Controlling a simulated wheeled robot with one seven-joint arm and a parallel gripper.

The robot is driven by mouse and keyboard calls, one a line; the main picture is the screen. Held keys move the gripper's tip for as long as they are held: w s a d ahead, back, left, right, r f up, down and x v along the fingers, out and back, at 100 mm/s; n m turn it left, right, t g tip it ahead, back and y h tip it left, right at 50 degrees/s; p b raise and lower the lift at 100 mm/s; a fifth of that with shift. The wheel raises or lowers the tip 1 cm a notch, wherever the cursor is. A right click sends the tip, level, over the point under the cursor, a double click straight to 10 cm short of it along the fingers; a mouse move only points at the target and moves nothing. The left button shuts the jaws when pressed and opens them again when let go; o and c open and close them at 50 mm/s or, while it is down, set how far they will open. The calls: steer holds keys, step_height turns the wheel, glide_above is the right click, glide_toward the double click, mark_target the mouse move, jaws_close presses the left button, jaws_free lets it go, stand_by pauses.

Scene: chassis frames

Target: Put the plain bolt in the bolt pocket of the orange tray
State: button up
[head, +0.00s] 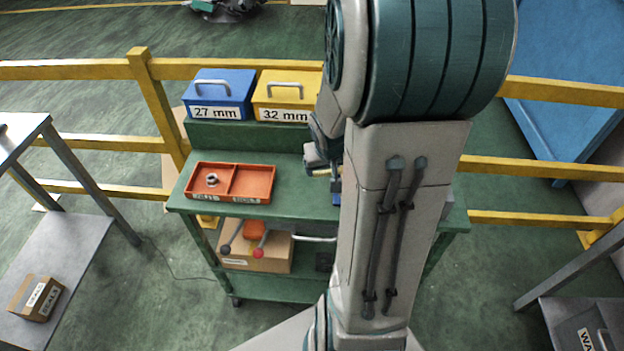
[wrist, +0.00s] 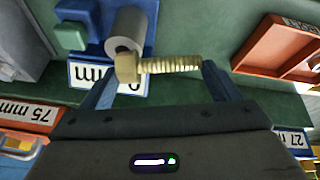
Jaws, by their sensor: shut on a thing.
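My gripper (wrist: 158,78) is shut on a brass-coloured bolt (wrist: 172,65), which lies crosswise between the blue fingertips in the wrist view, its head to the left and its threaded shank to the right. In the head view my arm hides most of the gripper. The orange tray (head: 232,201) lies on the green bench to the left of my gripper. Its left compartment holds a grey nut (head: 212,180); its right compartment, with a label that seems to read bolts, is empty. The tray also shows at the upper right of the wrist view (wrist: 262,45). The bolt is apart from it.
A blue 27 mm box (head: 219,92) and a yellow 32 mm box (head: 285,92) stand on the raised back shelf. Bare green bench (head: 300,197) lies right of the tray.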

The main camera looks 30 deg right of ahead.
steer(key=shift+d+r, duration=0.25)
steer(key=shift+d, duration=0.2)
steer(key=b, duration=0.4)
glide_above(297, 181)
steer(key=s+a, duration=0.1)
steer(key=f, duration=0.7)
steer(key=shift+s, duration=0.2)
steer(key=shift+f+b, duration=0.65)
steer(key=shift+f, duration=1.3)
steer(key=shift+f, duration=0.15)
steer(key=o, duration=0.8)
steer(key=shift+o, duration=0.2)
